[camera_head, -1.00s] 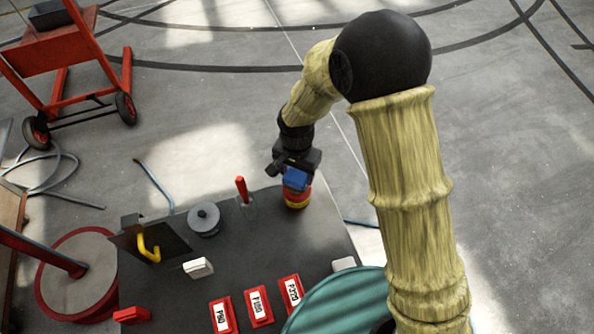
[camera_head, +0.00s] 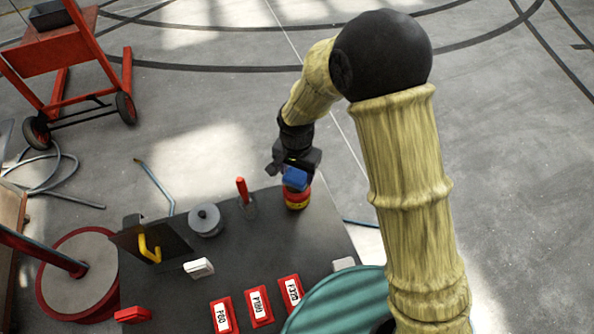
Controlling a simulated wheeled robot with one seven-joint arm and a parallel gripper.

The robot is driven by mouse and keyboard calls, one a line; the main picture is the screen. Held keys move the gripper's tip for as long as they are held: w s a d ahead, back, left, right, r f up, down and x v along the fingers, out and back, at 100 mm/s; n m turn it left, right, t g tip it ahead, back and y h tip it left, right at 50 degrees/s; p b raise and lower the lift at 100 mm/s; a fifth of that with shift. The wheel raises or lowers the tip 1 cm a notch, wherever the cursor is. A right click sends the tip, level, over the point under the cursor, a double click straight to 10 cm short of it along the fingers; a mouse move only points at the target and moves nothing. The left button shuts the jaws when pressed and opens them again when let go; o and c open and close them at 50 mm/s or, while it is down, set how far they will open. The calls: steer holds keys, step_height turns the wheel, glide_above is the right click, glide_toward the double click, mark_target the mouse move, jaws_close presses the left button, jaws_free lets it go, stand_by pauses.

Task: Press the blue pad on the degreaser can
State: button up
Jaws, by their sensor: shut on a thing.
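The degreaser can (camera_head: 298,199), red with yellow lower down, stands near the far right edge of the dark table. The blue pad (camera_head: 296,178) is a small block right above the can's top. My gripper (camera_head: 295,170) reaches down over the can and is shut on the blue pad. The pad's underside looks to be at or very near the can's top, but I cannot tell whether they touch. The fingertips are partly hidden by the pad and the dark wrist.
On the dark table (camera_head: 240,250) are a red-handled tool (camera_head: 242,188), a grey round container (camera_head: 205,219), a white block (camera_head: 198,268), red labelled boxes (camera_head: 258,306) and a yellow hook (camera_head: 150,250) by a dark panel. A green round thing (camera_head: 335,305) is at the front.

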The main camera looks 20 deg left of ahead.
mark_target(298, 174)
steer(key=shift+r+p, duration=2.1)
steer(key=shift+r, duration=0.95)
steer(key=shift+d+f, duration=0.1)
steer(key=w+d+f, duration=0.3)
steer(key=d+f, duration=0.1)
steer(key=d, duration=0.6)
steer(key=w+d+f, duration=0.4)
steer(key=d+f, duration=0.1)
steer(key=d, duration=0.6)
steer(key=w+d+f, duration=0.4)
steer(key=d+f, duration=0.1)
steer(key=d, duration=0.6)
steer(key=shift+n, duration=0.4)
